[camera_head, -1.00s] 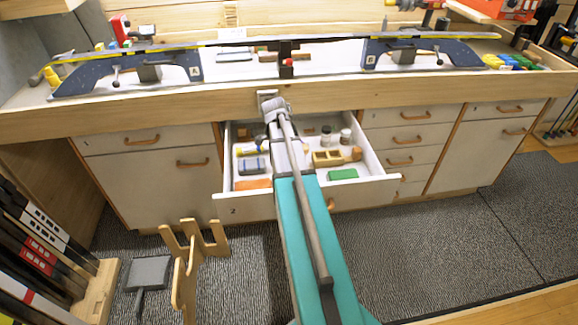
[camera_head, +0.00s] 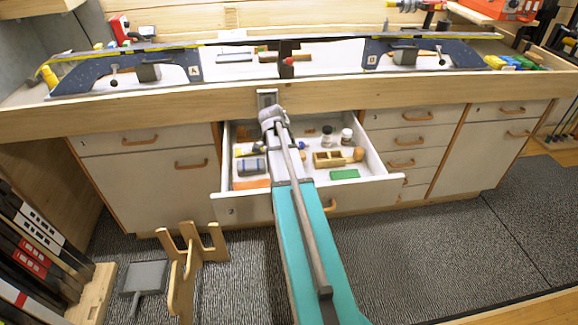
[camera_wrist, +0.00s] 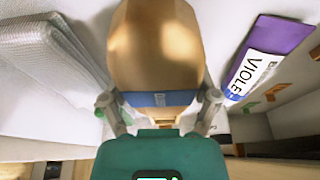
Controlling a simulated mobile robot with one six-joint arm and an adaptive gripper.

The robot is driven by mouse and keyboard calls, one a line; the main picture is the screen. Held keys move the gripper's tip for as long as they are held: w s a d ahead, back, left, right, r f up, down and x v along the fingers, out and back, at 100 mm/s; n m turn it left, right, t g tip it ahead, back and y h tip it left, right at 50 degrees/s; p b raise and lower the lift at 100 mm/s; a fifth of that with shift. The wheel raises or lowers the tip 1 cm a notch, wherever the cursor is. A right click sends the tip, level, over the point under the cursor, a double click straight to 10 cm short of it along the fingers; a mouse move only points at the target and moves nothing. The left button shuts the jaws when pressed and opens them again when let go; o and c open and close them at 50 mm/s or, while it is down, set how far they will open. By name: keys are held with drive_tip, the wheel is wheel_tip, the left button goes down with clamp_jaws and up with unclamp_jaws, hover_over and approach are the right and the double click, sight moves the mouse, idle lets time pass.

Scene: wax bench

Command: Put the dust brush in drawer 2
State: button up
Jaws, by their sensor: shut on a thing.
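My gripper (camera_wrist: 160,100) is shut on a wooden thing with a blue band, which I take as the dust brush (camera_wrist: 158,45). Its rounded wooden body fills the top middle of the wrist view, and its bristles do not show. In the head view my arm reaches over drawer 2 (camera_head: 232,211) towards the bench front, and the fingers and the held brush cannot be made out there. Drawer 2 is pulled open under the bench. Its white inside shows on both sides of my arm, which hides its middle.
In the drawer are a wooden brush-like piece (camera_head: 336,158), a green block (camera_head: 344,174), an orange block (camera_head: 252,184), a grey-blue piece (camera_head: 250,167) and small bottles (camera_head: 346,137). The wrist view shows a purple labelled block (camera_wrist: 270,50) and a pale ribbed thing (camera_wrist: 50,50).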

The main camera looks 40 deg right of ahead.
drive_tip(key=shift+f, duration=0.4)
drive_tip(key=shift+f+b, duration=0.2)
drive_tip(key=shift+b, duration=0.15)
drive_tip(key=o, duration=1.1)
drive_tip(key=shift+r, duration=0.2)
drive_tip(key=p+v, duration=1.2)
idle(0.7)
